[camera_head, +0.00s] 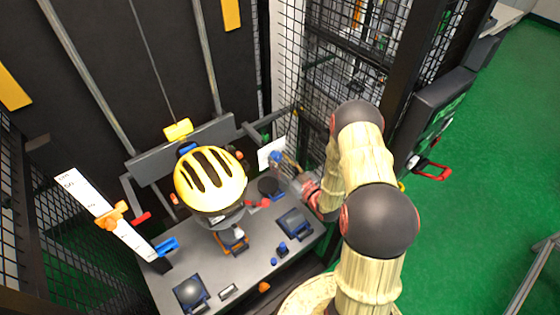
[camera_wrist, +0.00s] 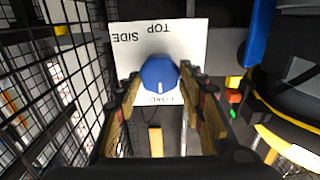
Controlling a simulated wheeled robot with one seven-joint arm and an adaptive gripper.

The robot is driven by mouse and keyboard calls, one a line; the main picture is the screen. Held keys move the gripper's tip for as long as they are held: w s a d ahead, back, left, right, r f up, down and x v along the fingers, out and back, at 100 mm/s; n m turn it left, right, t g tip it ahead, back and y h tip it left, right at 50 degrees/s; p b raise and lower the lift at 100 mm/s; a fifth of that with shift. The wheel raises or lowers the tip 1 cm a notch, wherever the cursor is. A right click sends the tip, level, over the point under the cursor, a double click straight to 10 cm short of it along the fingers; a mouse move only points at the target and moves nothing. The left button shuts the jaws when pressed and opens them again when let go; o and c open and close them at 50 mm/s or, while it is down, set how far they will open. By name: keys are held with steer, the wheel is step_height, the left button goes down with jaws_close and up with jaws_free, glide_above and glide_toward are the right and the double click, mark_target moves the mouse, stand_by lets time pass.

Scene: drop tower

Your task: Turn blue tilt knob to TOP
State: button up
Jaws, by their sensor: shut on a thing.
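The blue tilt knob (camera_wrist: 160,74) is in the middle of the wrist view, in front of a white label plate (camera_wrist: 193,38). The words TOP and SIDE appear upside down above and upper left of the knob, and LOAD lies just below it. The knob's white mark is at its lower edge, towards LOAD. My gripper (camera_wrist: 160,78) has one finger on each side of the knob and is shut on it. In the head view the knob (camera_head: 276,157) is small beside the white plate (camera_head: 270,152), with my gripper (camera_head: 285,164) at it; finger details are unclear there.
A yellow helmet (camera_head: 210,180) sits on the rig above the grey table (camera_head: 190,262). Black wire mesh (camera_wrist: 65,85) runs close on the left in the wrist view. A green and a red button (camera_wrist: 234,97) lie right of my fingers. Green floor (camera_head: 490,150) is open at right.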

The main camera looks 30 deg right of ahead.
steer(key=shift+c, duration=1.2)
